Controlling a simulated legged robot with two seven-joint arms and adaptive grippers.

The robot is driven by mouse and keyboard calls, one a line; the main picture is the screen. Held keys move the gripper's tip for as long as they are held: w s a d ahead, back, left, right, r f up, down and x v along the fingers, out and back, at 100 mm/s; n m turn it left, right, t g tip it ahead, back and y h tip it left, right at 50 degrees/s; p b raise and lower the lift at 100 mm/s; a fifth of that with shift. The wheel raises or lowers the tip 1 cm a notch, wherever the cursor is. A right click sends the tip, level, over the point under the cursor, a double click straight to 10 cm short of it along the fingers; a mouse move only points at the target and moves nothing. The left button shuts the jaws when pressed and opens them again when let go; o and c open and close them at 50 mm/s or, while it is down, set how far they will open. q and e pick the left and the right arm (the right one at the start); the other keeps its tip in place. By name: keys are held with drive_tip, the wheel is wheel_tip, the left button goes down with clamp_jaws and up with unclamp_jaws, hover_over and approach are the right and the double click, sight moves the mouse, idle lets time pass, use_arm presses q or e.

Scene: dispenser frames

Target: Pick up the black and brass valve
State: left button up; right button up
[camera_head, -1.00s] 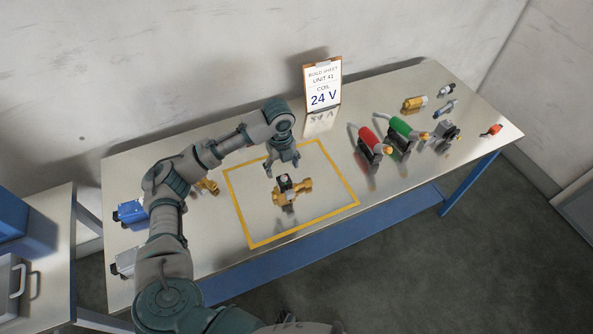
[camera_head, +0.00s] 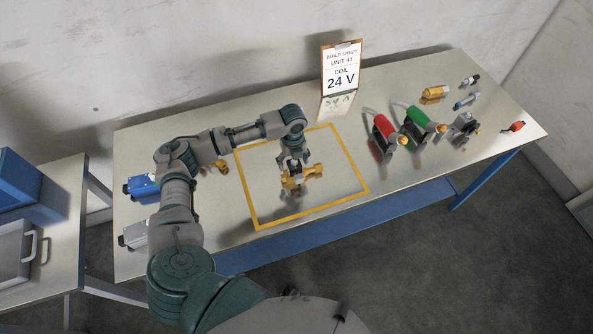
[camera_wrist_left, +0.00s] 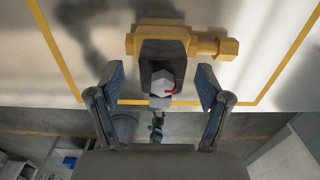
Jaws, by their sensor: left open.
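The black and brass valve (camera_head: 300,176) stands inside the yellow taped square (camera_head: 347,197) on the metal table. Its brass body with side ports also shows in the left wrist view (camera_wrist_left: 215,45), with the black coil (camera_wrist_left: 162,60) and a pale cap nearest the camera. My left gripper (camera_head: 295,162) is right above the valve. In the left wrist view its two fingers (camera_wrist_left: 159,90) are apart, one on each side of the black part, with visible gaps. The gripper partly hides the valve's top in the head view. My right gripper is not in view.
A build sheet (camera_head: 341,70) reading coil 24 V stands at the back. Red (camera_head: 384,137) and green (camera_head: 418,122) tools stand to the right, with several small fittings beyond. A blue box (camera_head: 141,187) and a grey one (camera_head: 133,235) lie at the left. The square is otherwise clear.

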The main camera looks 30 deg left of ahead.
use_arm(q)
wheel_tip(320, 180, down, 4)
drive_tip(key=shift+w+d+r, duration=0.1)
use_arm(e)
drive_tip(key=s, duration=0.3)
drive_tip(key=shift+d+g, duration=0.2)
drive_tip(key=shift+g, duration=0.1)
use_arm(q)
clamp_jaws()
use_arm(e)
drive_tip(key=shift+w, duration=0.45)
